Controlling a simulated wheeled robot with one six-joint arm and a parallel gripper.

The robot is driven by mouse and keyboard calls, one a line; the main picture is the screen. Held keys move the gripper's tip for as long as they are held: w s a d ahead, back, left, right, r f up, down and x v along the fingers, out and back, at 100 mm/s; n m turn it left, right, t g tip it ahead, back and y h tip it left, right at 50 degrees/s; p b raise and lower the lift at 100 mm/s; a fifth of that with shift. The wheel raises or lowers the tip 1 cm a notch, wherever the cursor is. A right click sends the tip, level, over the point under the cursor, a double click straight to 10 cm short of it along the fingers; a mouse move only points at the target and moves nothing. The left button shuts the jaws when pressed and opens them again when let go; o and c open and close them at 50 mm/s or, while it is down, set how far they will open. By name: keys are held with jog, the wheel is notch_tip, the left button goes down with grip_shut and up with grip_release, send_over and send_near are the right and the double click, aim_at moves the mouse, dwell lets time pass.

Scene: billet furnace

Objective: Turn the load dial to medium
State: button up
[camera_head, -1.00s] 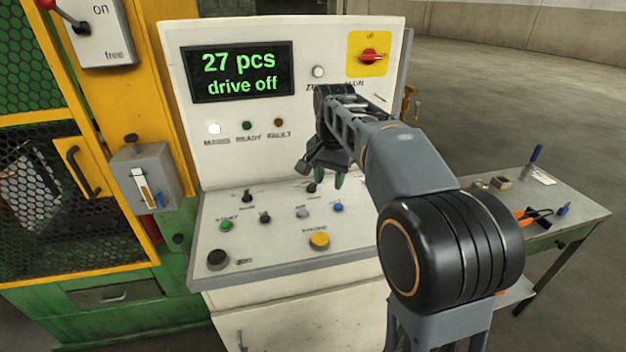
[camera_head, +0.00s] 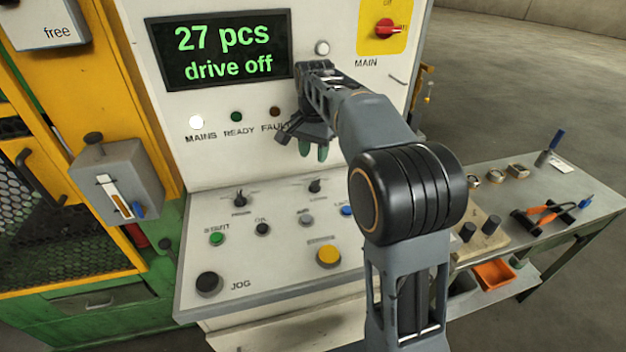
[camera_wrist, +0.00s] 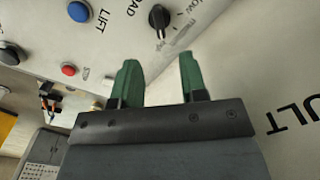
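The load dial (camera_head: 315,186) is a small black knob at the back right of the sloped control panel (camera_head: 190,290). In the wrist view the dial (camera_wrist: 158,18) lies just beyond my fingertips, with "LOAD" beside it and a "low" mark near it. Its pointer seems to face toward my gripper, but the setting is not clear. My gripper (camera_head: 313,152) hangs above the dial, apart from it. In the wrist view its two green fingers (camera_wrist: 158,64) are spread, with nothing between them.
Another black knob (camera_head: 240,198) sits left of the dial. Several buttons lie in front, including a yellow one (camera_head: 328,256) and a black JOG one (camera_head: 208,284). The upright display (camera_head: 222,58) reads "27 pcs, drive off". A side table (camera_head: 590,205) with tools stands right.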

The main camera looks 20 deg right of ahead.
aim_at(314, 182)
notch_tip(314, 182, down, 9)
jog(key=shift+f+b, duration=0.15)
jog(key=shift+b, duration=0.35)
grip_shut()
